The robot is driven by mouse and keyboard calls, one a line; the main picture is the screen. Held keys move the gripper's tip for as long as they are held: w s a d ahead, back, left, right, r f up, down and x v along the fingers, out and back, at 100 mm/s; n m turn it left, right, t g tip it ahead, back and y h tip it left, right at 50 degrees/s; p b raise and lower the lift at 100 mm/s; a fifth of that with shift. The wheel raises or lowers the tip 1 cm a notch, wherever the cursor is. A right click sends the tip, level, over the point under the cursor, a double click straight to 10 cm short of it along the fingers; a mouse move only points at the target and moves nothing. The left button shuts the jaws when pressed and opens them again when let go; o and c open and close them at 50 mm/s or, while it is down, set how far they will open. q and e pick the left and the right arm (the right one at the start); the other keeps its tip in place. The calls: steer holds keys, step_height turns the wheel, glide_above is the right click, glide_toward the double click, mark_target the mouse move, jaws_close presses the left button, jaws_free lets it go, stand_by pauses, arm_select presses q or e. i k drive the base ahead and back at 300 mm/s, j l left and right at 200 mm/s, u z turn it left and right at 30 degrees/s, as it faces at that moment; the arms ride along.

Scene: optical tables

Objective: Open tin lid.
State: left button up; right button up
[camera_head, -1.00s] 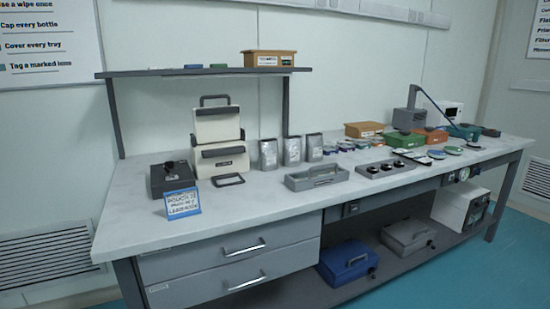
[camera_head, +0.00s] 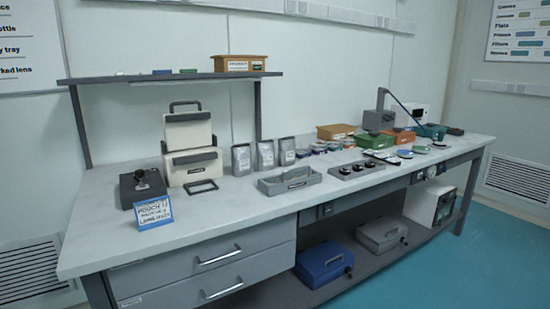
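Neither of my grippers is in view. I cannot tell which container is the tin. Candidates are a blue box (camera_head: 322,265) and a grey box (camera_head: 381,237) on the lower shelf, both with handles and shut lids. On the tabletop stand a green box (camera_head: 374,141), an orange-brown box (camera_head: 337,132) and an orange box (camera_head: 402,138) toward the right. A dark grey box (camera_head: 142,187) with a black knob on top is at the left end. Three silver-grey pouch-like containers (camera_head: 265,155) stand upright mid-table.
The long table (camera_head: 225,216) has free room along its front left edge. A blue-edged sign (camera_head: 153,212), stacked cream cases (camera_head: 190,132), a grey handled tray (camera_head: 289,182) and a black-knobbed panel (camera_head: 357,170) stand on it. Teal floor (camera_head: 430,277) is clear at right.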

mark_target(306, 167)
steer(key=i+z, duration=0.4)
steer(key=i, duration=0.15)
steer(key=i+j+z, duration=0.2)
steer(key=i+z, duration=0.15)
steer(key=i, duration=0.2)
